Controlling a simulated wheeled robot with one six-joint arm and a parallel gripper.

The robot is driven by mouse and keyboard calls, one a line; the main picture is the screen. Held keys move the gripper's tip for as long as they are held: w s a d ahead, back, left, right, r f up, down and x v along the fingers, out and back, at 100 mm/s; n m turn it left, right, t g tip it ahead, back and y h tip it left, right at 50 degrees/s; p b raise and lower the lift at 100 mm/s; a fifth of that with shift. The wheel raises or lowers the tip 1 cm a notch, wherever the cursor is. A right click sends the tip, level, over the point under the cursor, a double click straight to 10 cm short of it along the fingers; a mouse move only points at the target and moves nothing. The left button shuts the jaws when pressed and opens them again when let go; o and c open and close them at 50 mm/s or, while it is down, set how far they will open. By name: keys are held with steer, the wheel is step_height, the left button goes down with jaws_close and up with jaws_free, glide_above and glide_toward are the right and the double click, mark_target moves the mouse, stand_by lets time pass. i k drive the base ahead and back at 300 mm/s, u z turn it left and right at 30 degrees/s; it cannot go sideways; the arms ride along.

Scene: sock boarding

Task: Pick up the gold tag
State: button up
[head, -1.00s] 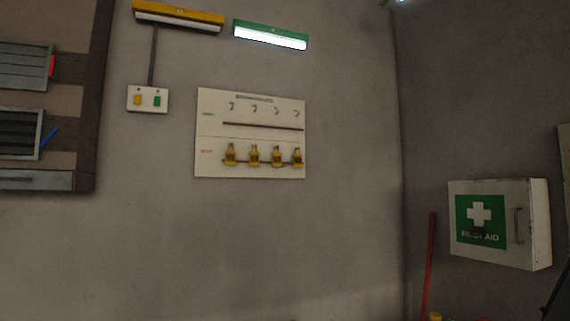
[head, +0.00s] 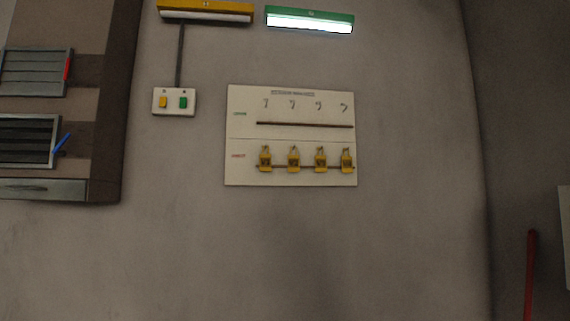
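Several gold tags hang in a row on the lower half of a white board on the wall in the head view. From left to right they include one at the left end (head: 265,160), two in the middle (head: 293,160) and (head: 320,160), and one at the right end (head: 347,161). The board (head: 245,128) has a row of small dark hooks (head: 292,105) along its upper half, with no tags on them. A dark rail (head: 305,124) runs below the hooks. My gripper is not in view.
A switch box (head: 174,102) with a yellow and a green button is left of the board. A yellow lamp (head: 205,12) and a lit green lamp (head: 310,20) are above. Shelving (head: 110,110) stands at the left, a red pole (head: 531,275) at the right.

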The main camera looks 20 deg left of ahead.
mark_target(321, 162)
steer(key=u, duration=0.35)
steer(key=i, duration=1)
